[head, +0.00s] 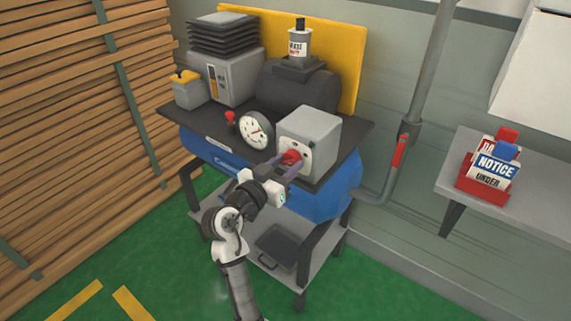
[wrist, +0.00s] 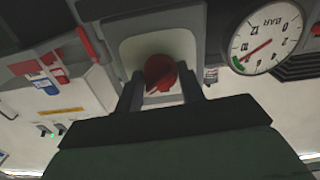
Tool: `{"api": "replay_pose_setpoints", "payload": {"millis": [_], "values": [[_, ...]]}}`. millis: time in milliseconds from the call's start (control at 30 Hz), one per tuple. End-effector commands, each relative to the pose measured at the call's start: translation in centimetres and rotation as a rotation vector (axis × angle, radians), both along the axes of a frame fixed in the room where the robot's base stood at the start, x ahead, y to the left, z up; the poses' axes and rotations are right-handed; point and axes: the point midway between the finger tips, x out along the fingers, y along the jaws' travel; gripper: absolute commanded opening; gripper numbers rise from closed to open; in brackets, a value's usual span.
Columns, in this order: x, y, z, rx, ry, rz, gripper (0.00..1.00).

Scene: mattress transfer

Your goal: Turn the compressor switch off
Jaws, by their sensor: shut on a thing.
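The compressor switch is a red rotary knob (head: 291,157) on the front of a grey box (head: 315,128) on top of the compressor. It also shows in the wrist view as a red knob (wrist: 160,75) on a pale plate. My gripper (head: 284,165) reaches up to the box front, with its fingers on either side of the knob, shut on it. In the wrist view, the two dark fingers (wrist: 160,92) flank the knob. Part of the knob is hidden by the fingers in the head view.
A pressure gauge (head: 255,131) stands left of the box, close to my gripper. The blue compressor tank (head: 318,203) is below the dark top. A grey pipe with a red handle (head: 399,151) runs at the right. A shelf (head: 459,181) holds notice signs (head: 492,170).

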Motion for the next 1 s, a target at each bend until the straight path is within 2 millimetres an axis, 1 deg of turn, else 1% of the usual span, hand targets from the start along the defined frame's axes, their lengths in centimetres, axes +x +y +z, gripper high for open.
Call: {"api": "replay_pose_setpoints", "payload": {"millis": [167, 700, 1000], "values": [[-0.01, -0.05, 0.15, -0.088, 0.064, -0.001, 0.16], [-0.06, -0.12, 0.36, -0.493, 0.357, 0.0, 0.16], [-0.08, -0.14, 0.4, -0.681, 0.492, 0.0, 0.16]]}}
